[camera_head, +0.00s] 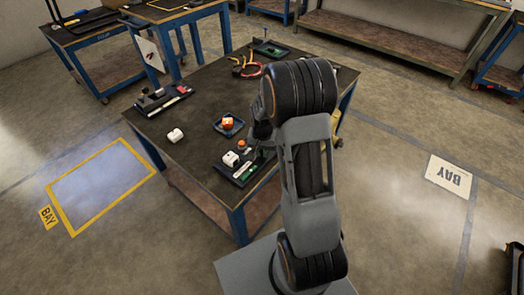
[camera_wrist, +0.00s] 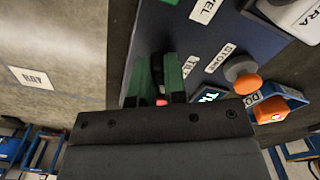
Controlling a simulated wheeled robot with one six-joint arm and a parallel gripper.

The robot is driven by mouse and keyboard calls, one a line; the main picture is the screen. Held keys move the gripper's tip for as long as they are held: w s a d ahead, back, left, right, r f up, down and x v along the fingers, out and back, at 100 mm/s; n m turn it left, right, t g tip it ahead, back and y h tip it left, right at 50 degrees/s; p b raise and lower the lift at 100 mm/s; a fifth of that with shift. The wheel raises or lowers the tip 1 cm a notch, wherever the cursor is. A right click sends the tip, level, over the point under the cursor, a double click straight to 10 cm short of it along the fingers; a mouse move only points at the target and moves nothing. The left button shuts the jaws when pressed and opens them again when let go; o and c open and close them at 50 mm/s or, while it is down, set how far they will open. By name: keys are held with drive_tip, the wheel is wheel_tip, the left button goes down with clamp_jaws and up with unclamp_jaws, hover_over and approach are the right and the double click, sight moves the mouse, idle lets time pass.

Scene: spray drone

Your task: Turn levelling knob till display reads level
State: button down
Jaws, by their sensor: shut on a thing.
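The dark panel (camera_head: 225,168) lies at the front edge of the workbench in the head view, and its dark blue face (camera_wrist: 240,30) fills the upper right of the wrist view. My gripper (camera_wrist: 158,66) reaches the panel with its two green-faced fingers on either side of a dark knob (camera_wrist: 157,72). It is shut on that knob, which is mostly hidden between the fingers. A small lit display (camera_wrist: 209,96) shows cyan characters, partly hidden by my gripper; its reading cannot be told. An orange-capped grey button (camera_wrist: 246,82) stands beside the STORE label (camera_wrist: 220,57).
A blue tray (camera_head: 237,131) with an orange and white item sits behind the panel. A white block (camera_head: 175,135) lies to the left. The bench's left front is mostly clear.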

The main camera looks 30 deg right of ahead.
sight(262, 151)
drive_tip(key=c, duration=1.2)
unclamp_jaws()
drive_tip(key=shift+o, duration=0.2)
drive_tip(key=shift+r, duration=0.15)
wheel_tip(262, 151, up, 14)
drive_tip(key=p, duration=0.2)
drive_tip(key=shift+f, duration=0.2)
drive_tip(key=s+a+r+n+t+p, duration=0.1)
drive_tip(key=s+a+r+n+p, duration=0.2)
drive_tip(key=s+r+p, duration=0.3)
drive_tip(key=s+a+r+n+t+p, duration=0.2)
drive_tip(key=s+a+r+n+p, duration=0.2)
drive_tip(key=s+r, duration=0.6)
wheel_tip(262, 151, up, 3)
drive_tip(key=a+p, duration=0.2)
drive_tip(key=shift+a+r+t, duration=0.15)
drive_tip(key=shift+a+t, duration=0.15)
